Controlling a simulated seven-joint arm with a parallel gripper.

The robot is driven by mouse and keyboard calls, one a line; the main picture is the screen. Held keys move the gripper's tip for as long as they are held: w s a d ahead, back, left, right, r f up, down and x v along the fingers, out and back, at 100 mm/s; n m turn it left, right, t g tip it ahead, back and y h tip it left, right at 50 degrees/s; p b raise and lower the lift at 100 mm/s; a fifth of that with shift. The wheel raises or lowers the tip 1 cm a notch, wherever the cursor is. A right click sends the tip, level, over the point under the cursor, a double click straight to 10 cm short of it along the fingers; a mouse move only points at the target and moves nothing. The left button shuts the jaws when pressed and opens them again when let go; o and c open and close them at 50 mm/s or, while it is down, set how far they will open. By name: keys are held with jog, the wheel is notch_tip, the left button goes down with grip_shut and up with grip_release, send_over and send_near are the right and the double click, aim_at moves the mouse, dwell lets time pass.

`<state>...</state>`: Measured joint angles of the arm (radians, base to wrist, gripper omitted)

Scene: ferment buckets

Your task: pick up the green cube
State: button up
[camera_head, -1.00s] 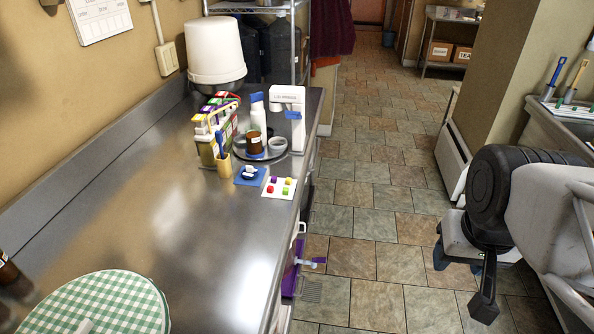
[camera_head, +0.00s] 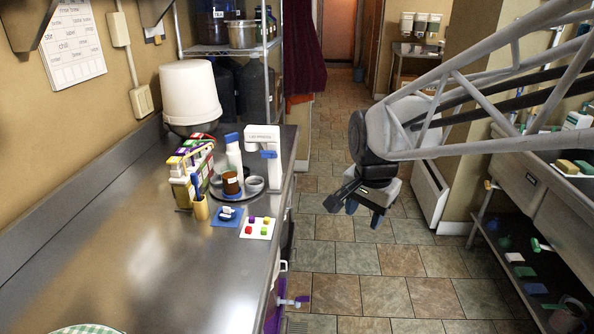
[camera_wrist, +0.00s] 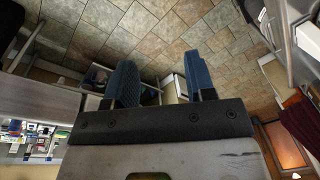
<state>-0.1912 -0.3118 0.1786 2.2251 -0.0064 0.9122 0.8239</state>
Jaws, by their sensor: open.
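The green cube (camera_head: 264,231) looks small and sits at the front right of a white card (camera_head: 257,237) on the steel counter. A red cube (camera_head: 248,230), a purple cube (camera_head: 252,219) and a yellow cube (camera_head: 266,220) share the card. My gripper (camera_head: 364,207) is open and empty over the floor, right of the counter and apart from the cubes. In the wrist view its blue fingers (camera_wrist: 160,78) are spread with floor tiles beyond; I cannot make out the green cube there.
A white bucket (camera_head: 190,92) is farther back. The counter's front (camera_head: 140,265) is mostly clear.

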jog(key=w+a+f+m, duration=0.3)
jog(key=w+a, duration=0.3)
jog(key=w+a+f+m, duration=0.2)
jog(key=w+a+f, duration=0.1)
jog(key=w+a, duration=0.3)
jog(key=m+g, duration=0.2)
jog(key=m, duration=0.3)
send_over(263, 229)
jog(key=f, duration=0.8)
jog(key=shift+d+f, duration=0.2)
jog(key=shift+f, duration=0.2)
jog(key=shift+w+a+f, duration=0.1)
jog(key=shift+a+f, duration=0.15)
jog(key=shift+a, duration=0.05)
jog(key=shift+f, duration=0.1)
jog(key=shift+f, duration=1.15)
jog(key=shift+f, duration=0.1)
jog(key=shift+f, duration=2.55)
jog(key=shift+c, duration=0.2)
